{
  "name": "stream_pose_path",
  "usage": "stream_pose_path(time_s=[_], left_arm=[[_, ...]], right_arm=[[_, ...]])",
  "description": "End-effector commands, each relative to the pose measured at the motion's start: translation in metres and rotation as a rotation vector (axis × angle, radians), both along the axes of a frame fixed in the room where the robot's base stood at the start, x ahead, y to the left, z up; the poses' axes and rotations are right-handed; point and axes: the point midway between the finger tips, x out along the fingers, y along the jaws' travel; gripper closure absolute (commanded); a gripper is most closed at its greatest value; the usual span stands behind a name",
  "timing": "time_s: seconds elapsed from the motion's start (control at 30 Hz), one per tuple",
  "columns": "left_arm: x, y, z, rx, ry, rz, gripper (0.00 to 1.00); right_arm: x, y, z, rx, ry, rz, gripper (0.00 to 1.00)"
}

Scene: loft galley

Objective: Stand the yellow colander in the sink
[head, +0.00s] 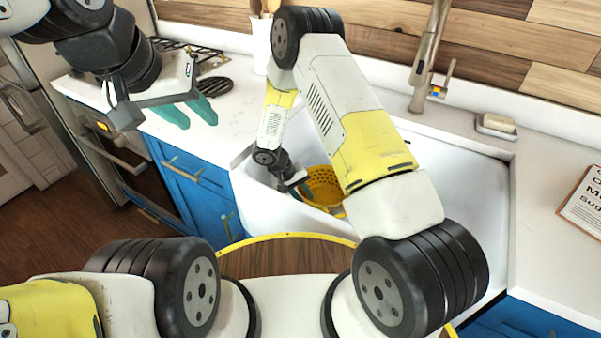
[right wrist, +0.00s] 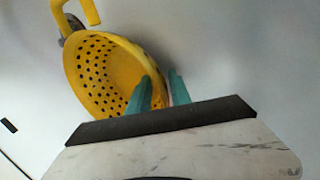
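The yellow colander (head: 322,187) is inside the white sink (head: 462,200), partly hidden behind my right arm in the head view. In the right wrist view the colander (right wrist: 100,72) looks tilted, its perforated bowl facing the camera and a yellow handle at upper left. My right gripper (head: 299,183) is down in the sink at the colander's left side. Its teal fingers (right wrist: 161,88) are close together with the colander's rim between them. Whether the colander touches the sink floor is hard to tell. My left gripper (head: 190,112) is empty, fingers apart, above the left counter.
A faucet (head: 425,62) rises behind the sink. A soap dish (head: 496,127) stands at the back right, and a clipboard (head: 583,205) lies on the right counter. A white utensil crock (head: 262,45) and a dark trivet (head: 214,87) are at the back left.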

Motion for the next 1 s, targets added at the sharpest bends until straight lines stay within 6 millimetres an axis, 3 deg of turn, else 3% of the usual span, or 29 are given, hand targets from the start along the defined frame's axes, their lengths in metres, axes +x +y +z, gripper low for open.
stream_pose_path(time_s=[0.5,0.8,0.87,1.0], left_arm=[[0.0,0.0,0.0,0.0,0.0,0.0,0.64],[0.0,0.0,0.0,0.0,0.0,0.0,0.64],[0.0,0.0,0.0,0.0,0.0,0.0,0.64],[0.0,0.0,0.0,0.0,0.0,0.0,0.64]], right_arm=[[-0.007,0.04,0.087,0.002,-0.003,0.0,0.75],[-0.008,0.047,0.119,0.01,-0.004,-0.006,0.75],[-0.007,0.043,0.133,0.024,-0.01,-0.014,0.75],[-0.01,0.021,0.192,0.091,-0.029,-0.045,0.75]])
